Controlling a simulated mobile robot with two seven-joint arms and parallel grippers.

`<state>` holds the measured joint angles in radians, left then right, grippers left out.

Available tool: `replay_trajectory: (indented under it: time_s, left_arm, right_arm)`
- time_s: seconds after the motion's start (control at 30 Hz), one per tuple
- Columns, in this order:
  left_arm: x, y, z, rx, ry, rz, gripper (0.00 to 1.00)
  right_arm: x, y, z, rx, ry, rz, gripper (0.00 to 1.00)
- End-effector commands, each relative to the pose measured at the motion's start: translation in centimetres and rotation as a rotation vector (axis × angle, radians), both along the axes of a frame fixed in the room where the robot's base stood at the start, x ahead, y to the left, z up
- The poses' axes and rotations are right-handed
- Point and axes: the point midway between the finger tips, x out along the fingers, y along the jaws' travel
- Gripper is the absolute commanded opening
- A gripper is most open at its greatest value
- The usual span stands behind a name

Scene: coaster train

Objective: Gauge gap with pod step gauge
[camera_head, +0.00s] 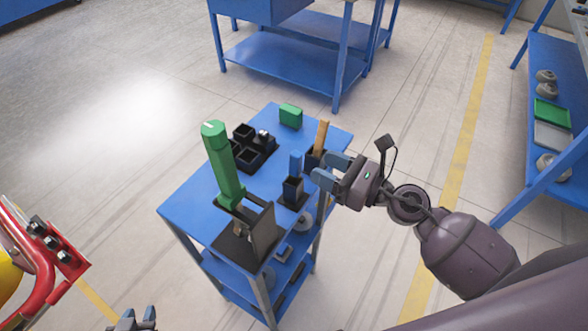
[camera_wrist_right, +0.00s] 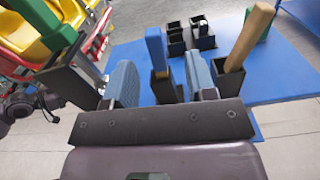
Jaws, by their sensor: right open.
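Which item is the pod step gauge I cannot tell for sure. A blue bar-shaped handle (camera_head: 295,161) stands upright in a black holder (camera_head: 292,190) on the blue table; it also shows in the right wrist view (camera_wrist_right: 156,48). A wooden handle (camera_head: 321,136) stands in another black holder, to its right in the right wrist view (camera_wrist_right: 248,40). My right gripper (camera_head: 331,170) is open and empty beside these holders. In the right wrist view its fingers (camera_wrist_right: 160,70) appear on either side of the blue handle, apart from it. My left gripper (camera_head: 135,322) is only partly in view at the bottom edge.
A tall green handle (camera_head: 222,165) stands in a black holder (camera_head: 262,233) at the table's near corner. A black divided tray (camera_head: 262,157) and a green block (camera_head: 290,116) sit farther back. A red and yellow coaster car (camera_head: 45,258) is at left. A blue shelf (camera_head: 548,90) stands at right.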

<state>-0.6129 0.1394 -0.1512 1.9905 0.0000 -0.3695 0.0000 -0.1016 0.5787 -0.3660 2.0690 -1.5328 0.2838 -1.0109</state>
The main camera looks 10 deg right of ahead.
Motion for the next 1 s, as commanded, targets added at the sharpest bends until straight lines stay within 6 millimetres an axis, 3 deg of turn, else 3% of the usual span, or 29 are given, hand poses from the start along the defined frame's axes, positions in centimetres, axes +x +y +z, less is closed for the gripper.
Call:
replay_trajectory:
  time_s: [0.33, 0.63, 1.0]
  left_arm:
    - [0.7, 0.0, 1.6, 0.002, -0.019, -0.003, 0.35]
    - [1.3, 0.0, 3.3, 0.003, -0.035, -0.006, 0.35]
    - [1.2, 0.0, 3.3, 0.004, -0.033, -0.006, 0.35]
  right_arm:
    - [1.8, 2.1, 0.2, 0.003, 0.001, 0.000, 0.51]
    - [4.1, 5.1, 0.4, 0.003, 0.001, -0.001, 0.51]
    - [4.5, 5.5, 0.2, 0.001, 0.003, -0.001, 0.48]
